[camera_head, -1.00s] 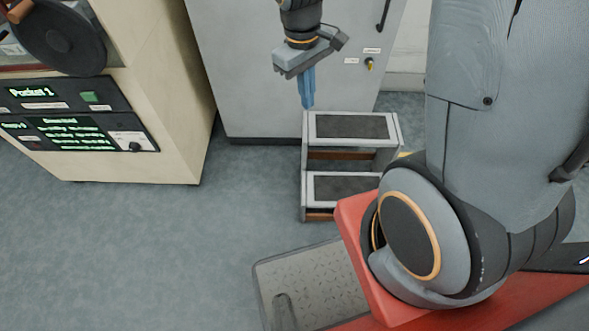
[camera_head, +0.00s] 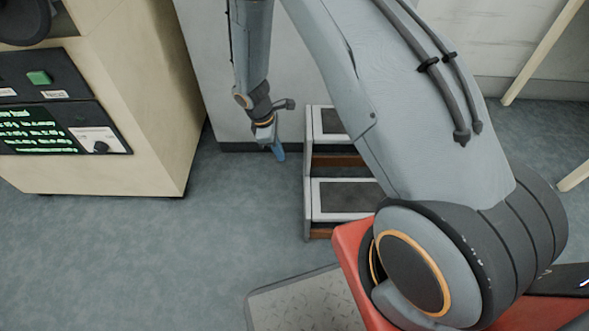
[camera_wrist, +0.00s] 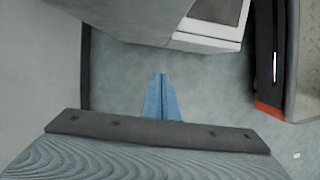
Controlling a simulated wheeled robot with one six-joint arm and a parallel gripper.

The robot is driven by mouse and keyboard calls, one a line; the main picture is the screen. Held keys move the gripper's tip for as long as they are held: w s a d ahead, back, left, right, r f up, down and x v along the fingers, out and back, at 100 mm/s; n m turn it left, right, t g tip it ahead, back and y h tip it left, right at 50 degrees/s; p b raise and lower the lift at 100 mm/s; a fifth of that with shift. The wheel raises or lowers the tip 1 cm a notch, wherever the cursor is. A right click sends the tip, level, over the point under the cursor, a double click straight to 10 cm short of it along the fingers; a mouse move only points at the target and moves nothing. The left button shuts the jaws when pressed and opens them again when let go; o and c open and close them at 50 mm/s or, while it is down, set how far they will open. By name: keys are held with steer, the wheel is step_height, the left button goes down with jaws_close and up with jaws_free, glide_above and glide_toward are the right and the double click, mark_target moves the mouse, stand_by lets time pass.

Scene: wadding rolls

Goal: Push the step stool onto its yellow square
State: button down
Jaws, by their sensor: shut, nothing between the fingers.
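The step stool (camera_head: 341,194) is a grey two-step frame with dark treads, upright on the floor in front of a grey cabinet. My arm hides its right part in the head view. In the wrist view part of the stool (camera_wrist: 215,18) shows at the top. My gripper (camera_head: 279,153) has blue fingers closed together, pointing down, just left of the stool's upper step. The fingers (camera_wrist: 160,80) also show in the wrist view, empty, with floor beyond and a gap to the stool. The yellow square is not visible now.
A cream machine with a display panel (camera_head: 50,128) stands on the left. The grey cabinet (camera_head: 205,75) stands behind the gripper. My red base is at the lower right. Open floor (camera_head: 130,250) lies left of the stool.

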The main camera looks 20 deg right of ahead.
steer(key=s+d+f+b, duration=0.2)
steer(key=d+f+b, duration=0.2)
steer(key=f, duration=0.5)
steer(key=shift+d+f, duration=0.25)
steer(key=shift+d, duration=0.8)
